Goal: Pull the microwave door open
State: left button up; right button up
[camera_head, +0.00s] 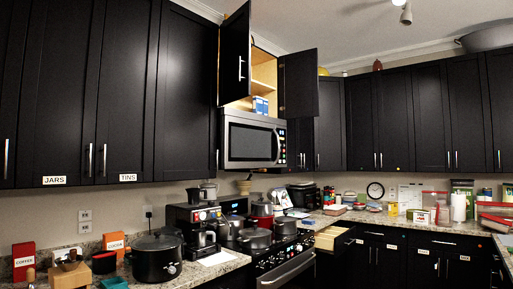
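The microwave (252,139) is mounted under an open upper cabinet, above the stove, right of the picture's middle. It has a silver body, a dark door window (249,142) and a vertical handle (276,146) on the right side of the door. A control panel (282,146) is right of the handle. The door looks shut. Neither of my grippers shows in the head view, so I cannot tell their state or where they are relative to the handle.
Above the microwave, the cabinet doors (299,84) stand open. Below it are a stove (284,262) with pots and an open drawer (331,236). A stockpot (156,257), a coffee machine (193,226) and boxes crowd the left counter. The right counter is cluttered too.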

aim_at(246, 143)
jog(key=i+l+z, duration=0.1)
jog(key=i+z, duration=0.35)
jog(key=i, duration=2.45)
